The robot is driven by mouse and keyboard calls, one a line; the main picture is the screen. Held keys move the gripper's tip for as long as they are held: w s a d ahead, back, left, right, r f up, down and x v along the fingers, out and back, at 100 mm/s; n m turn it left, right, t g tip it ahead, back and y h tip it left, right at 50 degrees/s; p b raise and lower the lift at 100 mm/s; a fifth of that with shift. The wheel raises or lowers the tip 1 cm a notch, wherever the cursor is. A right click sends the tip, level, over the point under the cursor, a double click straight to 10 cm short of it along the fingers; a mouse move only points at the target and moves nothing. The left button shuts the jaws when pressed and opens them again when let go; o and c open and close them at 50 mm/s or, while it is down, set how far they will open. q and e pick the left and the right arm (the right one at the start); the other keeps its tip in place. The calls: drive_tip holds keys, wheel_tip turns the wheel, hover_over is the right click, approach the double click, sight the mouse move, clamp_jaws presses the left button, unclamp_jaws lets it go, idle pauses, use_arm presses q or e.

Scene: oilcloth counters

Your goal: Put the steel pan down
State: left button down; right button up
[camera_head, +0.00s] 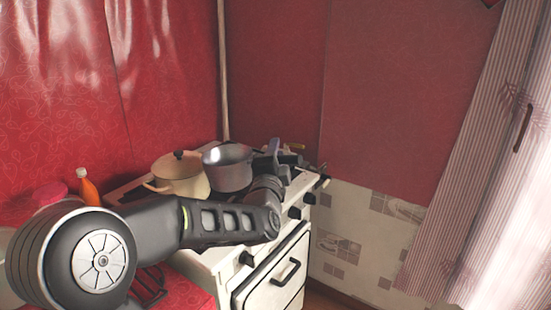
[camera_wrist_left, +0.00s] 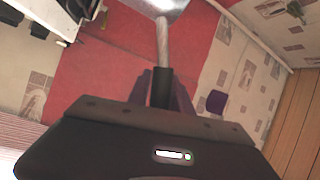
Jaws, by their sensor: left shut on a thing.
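The steel pan (camera_head: 228,170) is a deep grey metal pan at the back of the white stove (camera_head: 222,262), right beside a cream pot. I cannot tell whether its base touches the stove top. My left gripper (camera_head: 282,152) is at the right of the pan, partly hidden by my own wrist. In the left wrist view, the gripper (camera_wrist_left: 162,92) is shut on the pan's dark handle (camera_wrist_left: 160,80). A metal shank runs from this handle to the shiny pan (camera_wrist_left: 163,4) at the top edge. My right gripper is not in view.
The cream pot (camera_head: 180,178) with a dark-knobbed lid stands close left of the pan. An orange bottle (camera_head: 89,190) and a pink item (camera_head: 50,193) are farther left. The stove's knobs and oven handle (camera_head: 287,272) face front. A curtain (camera_head: 490,180) hangs at right.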

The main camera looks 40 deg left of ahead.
use_arm(q)
drive_tip(key=w+d+m+t+h, duration=0.1)
drive_tip(key=w+d+m+h, duration=0.15)
drive_tip(key=d, duration=0.85)
drive_tip(key=w+d+f+m+t+h, duration=0.1)
drive_tip(key=d+f+h, duration=0.2)
drive_tip(key=d+f, duration=0.15)
drive_tip(key=w+d+f+m+h, duration=0.1)
drive_tip(key=w+d+f+h, duration=0.1)
drive_tip(key=d+f, duration=0.3)
drive_tip(key=s+d+f+m+h, duration=0.2)
drive_tip(key=s+d+f+h, duration=0.1)
drive_tip(key=d+f, duration=0.55)
drive_tip(key=a+f+y, duration=0.1)
drive_tip(key=a+f, duration=0.3)
drive_tip(key=f, duration=0.2)
drive_tip(key=shift+s+a+n, duration=0.15)
drive_tip(key=shift+n, duration=0.3)
drive_tip(key=shift+f, duration=0.1)
